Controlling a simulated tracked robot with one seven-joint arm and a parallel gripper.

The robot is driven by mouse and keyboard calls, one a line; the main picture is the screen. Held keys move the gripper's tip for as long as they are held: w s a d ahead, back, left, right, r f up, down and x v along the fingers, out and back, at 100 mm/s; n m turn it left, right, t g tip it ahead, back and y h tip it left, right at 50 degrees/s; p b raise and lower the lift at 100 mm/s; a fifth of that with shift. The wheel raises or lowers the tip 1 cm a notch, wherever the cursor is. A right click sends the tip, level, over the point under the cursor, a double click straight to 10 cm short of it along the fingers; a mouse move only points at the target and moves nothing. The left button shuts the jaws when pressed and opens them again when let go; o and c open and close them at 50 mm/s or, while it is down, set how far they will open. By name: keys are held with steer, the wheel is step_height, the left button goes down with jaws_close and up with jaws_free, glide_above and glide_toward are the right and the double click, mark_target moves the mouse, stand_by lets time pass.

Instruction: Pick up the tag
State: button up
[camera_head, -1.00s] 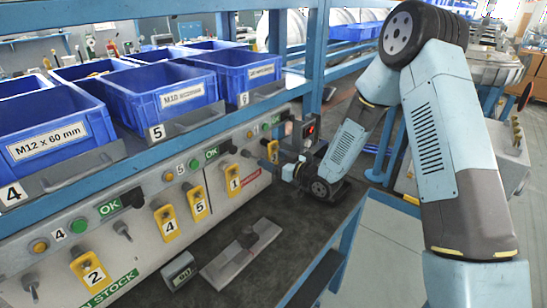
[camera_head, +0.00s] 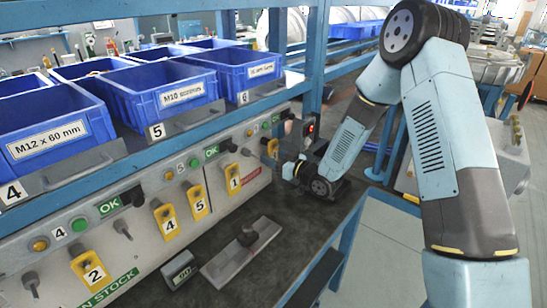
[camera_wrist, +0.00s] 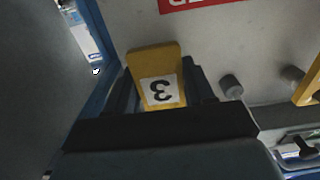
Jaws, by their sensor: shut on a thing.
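The yellow tag marked 3 (camera_wrist: 155,70) shows upside down in the wrist view, in front of the grey panel. My gripper (camera_wrist: 160,82) has one dark finger on each side of it and is shut on it. In the head view a small part of the yellow tag (camera_head: 272,148) shows at the far end of the panel, beside my gripper (camera_head: 284,165). Whether the tag still touches its peg is hidden.
Yellow tags marked 1 (camera_head: 233,178), 5 (camera_head: 198,201), 4 (camera_head: 168,219) and 2 (camera_head: 91,266) hang along the panel. Blue bins (camera_head: 50,128) stand above. A grey plate with a dark knob (camera_head: 241,253) and a small grey box (camera_head: 179,270) lie on the bench.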

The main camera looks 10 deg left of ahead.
steer(key=shift+r, duration=0.3)
steer(key=v, duration=1.8)
steer(key=shift+r, duration=0.15)
steer(key=shift+r, duration=0.2)
